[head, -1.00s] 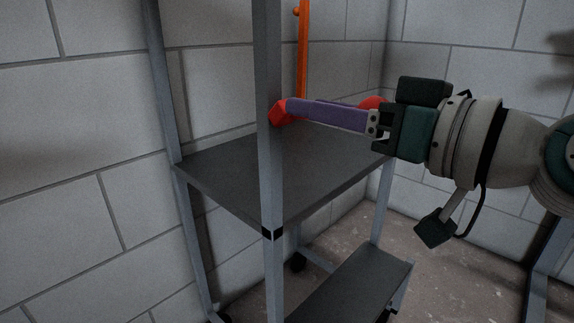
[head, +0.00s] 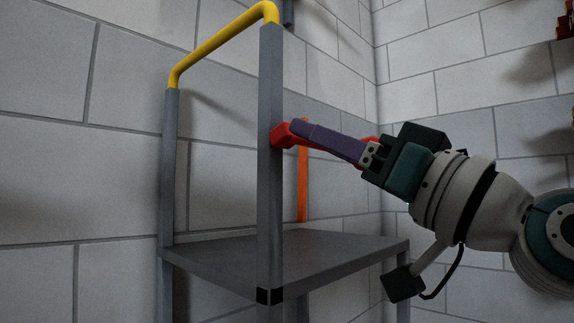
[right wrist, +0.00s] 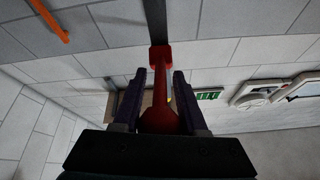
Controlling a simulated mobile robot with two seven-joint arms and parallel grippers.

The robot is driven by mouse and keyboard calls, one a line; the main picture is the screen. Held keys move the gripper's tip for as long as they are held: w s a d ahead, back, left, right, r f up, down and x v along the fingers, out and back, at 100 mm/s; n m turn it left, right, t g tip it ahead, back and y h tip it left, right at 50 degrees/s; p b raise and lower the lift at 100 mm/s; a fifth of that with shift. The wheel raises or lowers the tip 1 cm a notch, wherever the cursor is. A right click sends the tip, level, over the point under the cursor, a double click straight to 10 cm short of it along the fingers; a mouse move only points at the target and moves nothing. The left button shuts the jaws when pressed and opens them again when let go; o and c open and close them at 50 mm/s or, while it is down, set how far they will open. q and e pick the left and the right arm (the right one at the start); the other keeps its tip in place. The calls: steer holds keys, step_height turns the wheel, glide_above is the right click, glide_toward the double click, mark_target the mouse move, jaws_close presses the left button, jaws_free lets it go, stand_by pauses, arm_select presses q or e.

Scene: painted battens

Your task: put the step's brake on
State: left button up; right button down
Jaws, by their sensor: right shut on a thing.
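The step is a tall grey metal frame with a dark platform (head: 330,258) and a yellow handrail (head: 222,40) on top. A red brake lever (head: 282,135) is joined to the front post (head: 270,195) above the platform. My right gripper (head: 303,132) has purple fingers and is shut on the lever, beside the post. In the head view the fingers hide most of the lever. My left gripper is not in view.
An orange upright bar (head: 303,185) stands behind the post, near the block wall (head: 60,150). Walls close in behind and at the right. In the right wrist view a green sign (right wrist: 208,94) and framed wall items show at the right.

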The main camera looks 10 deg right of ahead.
steer(key=shift+f, duration=0.1)
stand_by(0.3)
steer(key=c, duration=0.5)
jaws_free()
steer(key=shift+w, duration=0.1)
steer(key=shift+b+v, duration=0.65)
steer(key=shift+v, duration=4.3)
